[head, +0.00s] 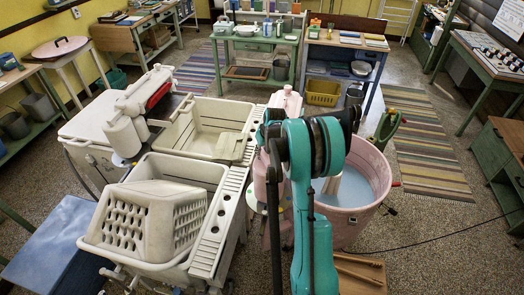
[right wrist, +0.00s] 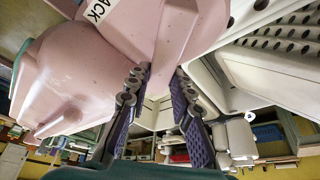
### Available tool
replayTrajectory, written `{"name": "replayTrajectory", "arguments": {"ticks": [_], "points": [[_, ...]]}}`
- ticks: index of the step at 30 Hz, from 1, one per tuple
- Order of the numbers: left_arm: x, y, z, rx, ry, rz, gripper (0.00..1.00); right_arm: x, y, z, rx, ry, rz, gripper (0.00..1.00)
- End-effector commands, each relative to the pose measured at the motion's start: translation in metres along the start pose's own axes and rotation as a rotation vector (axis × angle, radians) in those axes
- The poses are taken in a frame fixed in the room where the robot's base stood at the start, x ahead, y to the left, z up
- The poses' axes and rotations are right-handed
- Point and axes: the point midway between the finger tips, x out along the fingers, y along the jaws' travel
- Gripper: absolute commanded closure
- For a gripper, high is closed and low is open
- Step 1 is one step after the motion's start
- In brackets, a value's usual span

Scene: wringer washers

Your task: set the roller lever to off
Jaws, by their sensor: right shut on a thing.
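The pink washer tub (head: 352,222) stands right of centre in the head view, with bluish water inside. Its pink wringer head (head: 286,102) shows behind my teal right arm, which covers much of it. In the right wrist view, pink housing (right wrist: 85,75) fills the upper left, with a white label (right wrist: 97,10) reading "ACK", partly cut off. My right gripper (right wrist: 160,73) has its two purple pads on either side of a narrow pink part and is shut on it. I cannot tell whether this is the roller lever; its setting is hidden. My left gripper is out of view.
White rinse tubs (head: 233,185) stand left of the washer, the front one holding a white slotted basket (head: 150,222). White wringer rollers (head: 125,130) rise beside them. A blue bench (head: 60,250) is at the front left. Striped rugs (head: 425,140) and bare floor lie to the right.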

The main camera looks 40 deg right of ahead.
Motion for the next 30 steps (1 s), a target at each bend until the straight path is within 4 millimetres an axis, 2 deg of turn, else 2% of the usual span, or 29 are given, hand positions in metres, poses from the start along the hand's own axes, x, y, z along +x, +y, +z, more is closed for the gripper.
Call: {"name": "replayTrajectory", "arguments": {"ticks": [21,30], "points": [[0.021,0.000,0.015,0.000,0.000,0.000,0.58,-0.002,0.028,0.007,0.452,0.000,0.188,1.00],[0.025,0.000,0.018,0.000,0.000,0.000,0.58,-0.004,0.035,0.011,0.582,0.000,0.242,1.00]]}}
